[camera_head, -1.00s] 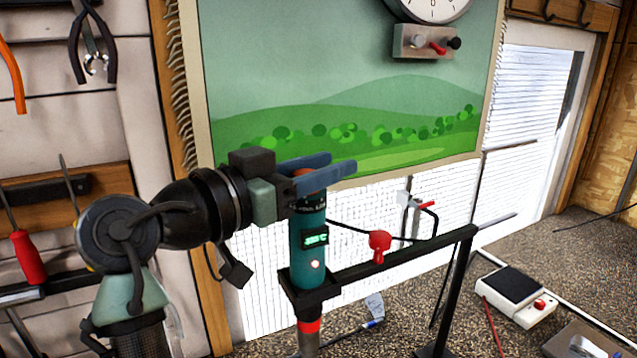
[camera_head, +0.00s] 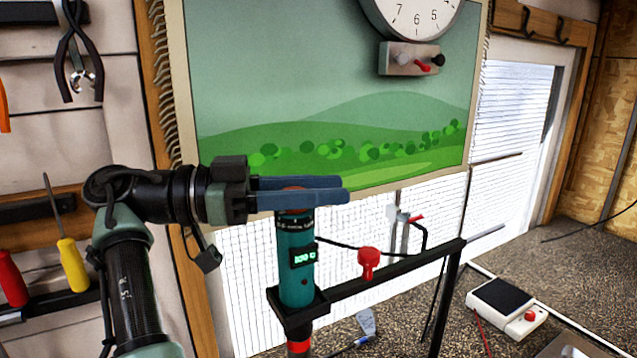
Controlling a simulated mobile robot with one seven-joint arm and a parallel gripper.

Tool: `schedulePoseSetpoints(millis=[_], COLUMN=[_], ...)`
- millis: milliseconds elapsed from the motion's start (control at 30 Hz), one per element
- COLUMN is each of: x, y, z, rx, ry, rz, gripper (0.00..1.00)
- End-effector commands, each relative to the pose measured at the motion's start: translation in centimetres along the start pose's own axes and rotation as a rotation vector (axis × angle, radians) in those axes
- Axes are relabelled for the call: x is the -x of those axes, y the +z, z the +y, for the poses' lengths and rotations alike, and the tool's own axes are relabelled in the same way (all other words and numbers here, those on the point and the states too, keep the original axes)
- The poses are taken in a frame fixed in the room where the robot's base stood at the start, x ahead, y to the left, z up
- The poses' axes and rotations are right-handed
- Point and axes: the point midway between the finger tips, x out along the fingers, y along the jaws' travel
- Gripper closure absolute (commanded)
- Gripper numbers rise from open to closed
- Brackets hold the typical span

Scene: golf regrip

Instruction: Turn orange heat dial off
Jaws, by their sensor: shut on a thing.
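The heat tool is a teal upright cylinder (camera_head: 296,270) with a small lit green display (camera_head: 304,257), standing in a black holder (camera_head: 298,300). The orange heat dial (camera_head: 293,212) is on its top; only a thin part of it shows under the fingers. My gripper (camera_head: 335,190) reaches in from the left with its two blue fingers level over the top of the cylinder. It is shut on the orange dial. The fingers hide most of the dial, so its setting cannot be read. The small light on the cylinder's front looks dark.
A red knob (camera_head: 369,262) sits on the black bar (camera_head: 400,270) right of the cylinder. A white device with a black top (camera_head: 505,305) stands on the speckled bench. Pliers (camera_head: 80,55) and screwdrivers (camera_head: 70,262) hang at left. A clock (camera_head: 415,15) is above.

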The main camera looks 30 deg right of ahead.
Motion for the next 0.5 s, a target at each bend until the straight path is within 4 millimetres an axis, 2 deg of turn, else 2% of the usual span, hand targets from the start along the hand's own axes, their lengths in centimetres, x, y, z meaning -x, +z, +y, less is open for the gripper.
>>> schedulePoseSetpoints(millis=[500], x=[-0.08], y=[0.21], z=[0.06], rx=[0.004], ry=[0.033], rz=[-0.003], gripper=[1.0])
